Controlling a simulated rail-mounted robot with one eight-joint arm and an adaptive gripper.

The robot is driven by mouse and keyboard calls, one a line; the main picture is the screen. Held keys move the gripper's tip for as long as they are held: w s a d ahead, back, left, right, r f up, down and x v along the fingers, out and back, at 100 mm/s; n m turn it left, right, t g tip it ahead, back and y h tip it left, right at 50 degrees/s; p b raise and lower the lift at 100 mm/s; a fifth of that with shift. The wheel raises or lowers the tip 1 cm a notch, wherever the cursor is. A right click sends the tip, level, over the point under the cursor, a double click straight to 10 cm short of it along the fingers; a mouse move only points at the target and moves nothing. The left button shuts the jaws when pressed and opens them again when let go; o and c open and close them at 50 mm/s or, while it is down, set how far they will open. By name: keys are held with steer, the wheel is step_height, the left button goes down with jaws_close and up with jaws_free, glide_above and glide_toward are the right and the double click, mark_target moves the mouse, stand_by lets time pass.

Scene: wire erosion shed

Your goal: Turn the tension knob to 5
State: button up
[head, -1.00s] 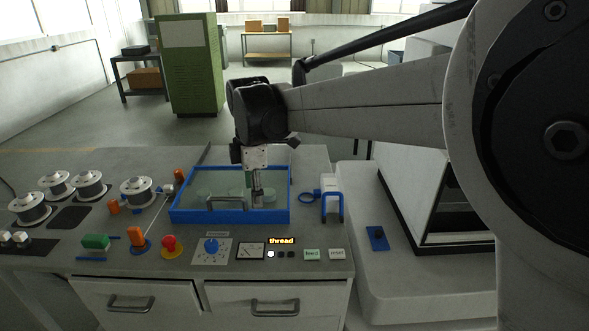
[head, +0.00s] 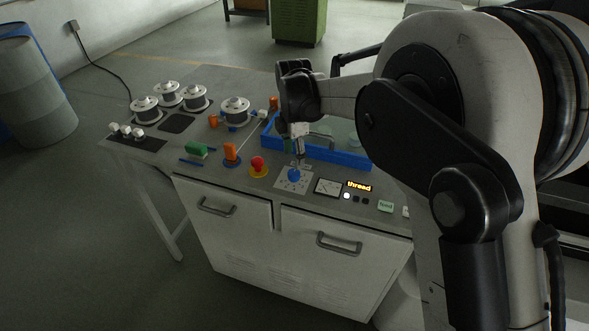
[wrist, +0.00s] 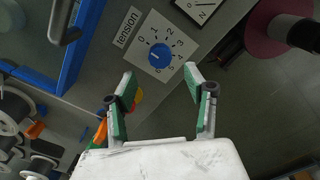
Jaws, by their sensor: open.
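The tension knob (head: 294,175) is a round blue knob on a white square dial plate (head: 281,184) on the bench top. In the wrist view the knob (wrist: 160,55) sits among printed numbers, beside a "tension" label (wrist: 128,27). I cannot read which number it points to. My gripper (head: 299,157) hangs just above and behind the knob in the head view. In the wrist view its green-padded fingers (wrist: 159,72) are spread wide, with the knob ahead between the tips and apart from them. Nothing is held.
A blue-rimmed tank (head: 340,153) stands behind the dial. A red mushroom button (head: 257,163) is left of it; a meter (head: 327,187) and lit "thread" display (head: 359,186) are right. Several wire spools (head: 236,110) stand at the left rear.

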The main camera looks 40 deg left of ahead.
mark_target(294, 172)
step_height(294, 172, down, 7)
steer(key=shift+r+p, duration=0.15)
steer(key=shift+p, duration=0.2)
steer(key=shift+c, duration=0.4)
steer(key=c, duration=1.1)
